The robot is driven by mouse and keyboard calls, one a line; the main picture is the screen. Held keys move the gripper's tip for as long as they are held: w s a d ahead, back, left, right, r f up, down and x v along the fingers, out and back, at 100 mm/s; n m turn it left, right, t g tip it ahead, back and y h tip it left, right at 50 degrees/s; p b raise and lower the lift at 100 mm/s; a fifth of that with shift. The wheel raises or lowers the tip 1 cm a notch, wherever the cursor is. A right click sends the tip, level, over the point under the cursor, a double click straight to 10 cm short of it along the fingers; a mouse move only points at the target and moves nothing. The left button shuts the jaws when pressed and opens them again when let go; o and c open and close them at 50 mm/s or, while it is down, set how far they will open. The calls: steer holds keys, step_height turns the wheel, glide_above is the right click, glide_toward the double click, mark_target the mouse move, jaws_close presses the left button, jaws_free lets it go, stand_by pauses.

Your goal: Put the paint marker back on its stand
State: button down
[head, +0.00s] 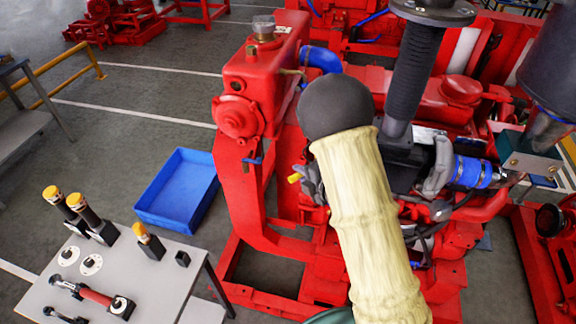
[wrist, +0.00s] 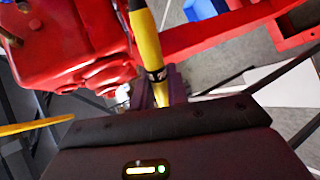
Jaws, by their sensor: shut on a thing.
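The paint marker is a slim yellow rod with a dark band and dark end. It stands out from between the fingers of my gripper (wrist: 158,90) in the wrist view, where the marker (wrist: 147,45) crosses in front of red machinery. In the head view its yellow tip (head: 294,178) shows left of my gripper (head: 310,182), which is mostly hidden behind my pale-sleeved arm. The gripper is shut on the marker, held in front of the red pumpset. A small black block (head: 182,258) on the grey table may be the stand; I cannot tell for sure.
The grey table (head: 150,285) at lower left holds black cylinders with yellow caps (head: 77,205), a yellow-topped piece (head: 148,242), white discs (head: 91,264) and a red-handled tool (head: 95,295). A blue tray (head: 178,190) lies on the floor. The red pumpset (head: 240,110) stands close by.

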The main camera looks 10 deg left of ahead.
steer(key=d+f+m+t+h, duration=0.1)
steer(key=d+f+m+h, duration=0.3)
steer(key=d+f, duration=0.3)
steer(key=s+d+f+m+t+h, duration=0.1)
steer(key=d+f+m+h, duration=0.3)
steer(key=d, duration=0.7)
step_height(320, 180, down, 3)
steer(key=shift+d+r+m+t+h+b, duration=0.15)
steer(key=shift+d+m+t+h+b, duration=0.15)
steer(key=shift+t+h, duration=0.35)
